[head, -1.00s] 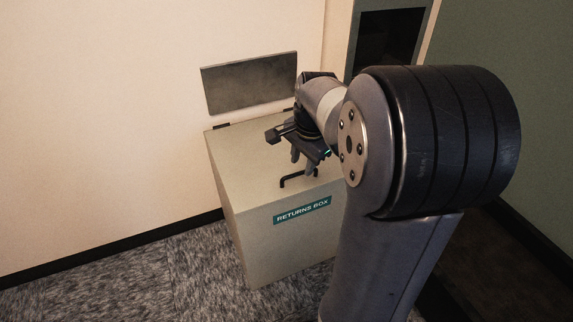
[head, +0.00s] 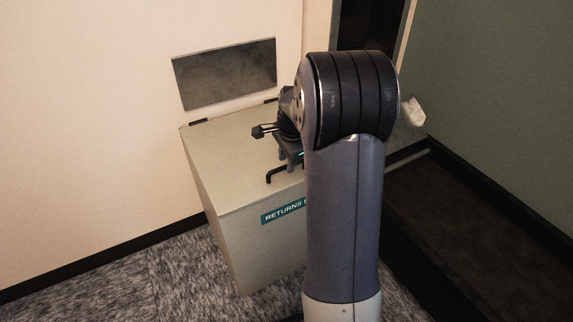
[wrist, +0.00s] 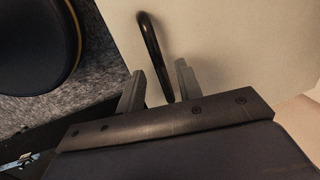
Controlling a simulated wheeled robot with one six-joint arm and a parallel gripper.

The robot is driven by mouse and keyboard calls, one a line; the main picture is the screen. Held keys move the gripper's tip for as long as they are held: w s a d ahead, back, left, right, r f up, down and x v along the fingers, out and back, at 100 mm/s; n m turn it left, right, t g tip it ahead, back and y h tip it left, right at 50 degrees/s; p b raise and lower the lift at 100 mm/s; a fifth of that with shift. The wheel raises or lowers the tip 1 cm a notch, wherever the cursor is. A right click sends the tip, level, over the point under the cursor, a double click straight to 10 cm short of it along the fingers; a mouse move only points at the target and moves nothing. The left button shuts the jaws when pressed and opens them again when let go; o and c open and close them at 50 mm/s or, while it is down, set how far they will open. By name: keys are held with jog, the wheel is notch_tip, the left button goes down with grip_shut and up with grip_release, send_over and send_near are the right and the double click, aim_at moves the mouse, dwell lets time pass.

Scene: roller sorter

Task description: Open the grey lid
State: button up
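The returns box (head: 232,240) stands against the wall. Its pale grey-beige lid (head: 225,145) lies closed on top, with dark hinges at the back. A black bar handle (head: 270,178) is near the lid's front edge, partly hidden behind my arm in the head view. My gripper (wrist: 158,78) is open, with its fingers pointing at the lid. In the wrist view the handle (wrist: 151,45) runs between the two spread fingers. I cannot tell whether either finger touches it.
A grey metal panel (head: 225,73) is on the wall above the box. A green wall (head: 490,100) and dark floor strip are at the right. Grey carpet (head: 120,275) lies open at the front left. The box carries a green label (head: 282,212).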

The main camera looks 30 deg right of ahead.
jog(key=shift+w+f, duration=0.1)
jog(key=shift+f, duration=0.45)
grip_shut()
